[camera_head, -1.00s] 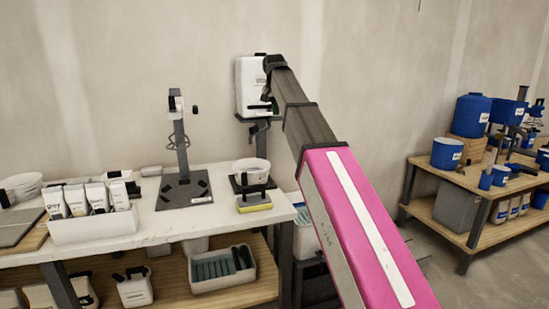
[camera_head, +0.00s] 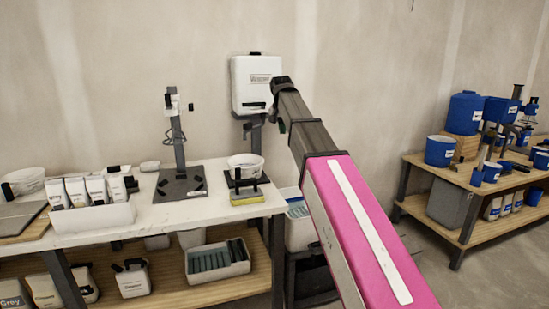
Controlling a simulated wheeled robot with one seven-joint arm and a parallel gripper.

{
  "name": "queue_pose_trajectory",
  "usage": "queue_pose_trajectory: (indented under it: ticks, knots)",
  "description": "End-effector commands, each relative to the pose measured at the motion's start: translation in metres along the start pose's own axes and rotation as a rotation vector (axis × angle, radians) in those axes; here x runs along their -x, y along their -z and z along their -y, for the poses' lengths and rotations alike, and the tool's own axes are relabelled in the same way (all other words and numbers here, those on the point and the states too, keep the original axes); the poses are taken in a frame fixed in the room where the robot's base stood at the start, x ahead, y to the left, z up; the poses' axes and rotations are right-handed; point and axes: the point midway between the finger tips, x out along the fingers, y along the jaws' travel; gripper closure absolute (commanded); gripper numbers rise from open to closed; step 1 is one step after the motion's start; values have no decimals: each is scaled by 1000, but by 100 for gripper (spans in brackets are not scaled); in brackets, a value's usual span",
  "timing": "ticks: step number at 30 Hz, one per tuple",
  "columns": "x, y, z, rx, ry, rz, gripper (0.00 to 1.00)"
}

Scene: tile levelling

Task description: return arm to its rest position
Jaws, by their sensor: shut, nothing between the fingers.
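My arm (camera_head: 360,220), pink with a white stripe and a dark grey far section, reaches from the lower right up toward the wall. Its far end is a dark joint (camera_head: 283,86) that overlaps the right edge of a white dispenser-like box in the picture. I cannot tell how far apart they are. My gripper's fingers cannot be made out; they seem hidden behind or beyond the arm's dark end. Nothing is seen held.
The white box (camera_head: 252,84) stands on a dark post behind the arm. A white-topped workbench (camera_head: 150,217) at left holds a stand (camera_head: 179,150), a white tub (camera_head: 246,163), a yellow sponge (camera_head: 246,199) and several bottles. A wooden shelf unit (camera_head: 448,172) with blue containers stands at right.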

Motion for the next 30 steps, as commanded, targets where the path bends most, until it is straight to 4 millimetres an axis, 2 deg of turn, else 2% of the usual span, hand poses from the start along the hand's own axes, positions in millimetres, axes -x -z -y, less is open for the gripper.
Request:
queue_pose_trajectory:
  ticks: [5,14,21,30]
  knots:
    - [-50,-19,-16,18,-3,20,100]
    - [-165,-72,-59,62,-5,67,100]
    - [-245,-126,-94,96,-1,105,100]
    - [-327,-205,-138,133,9,152,100]
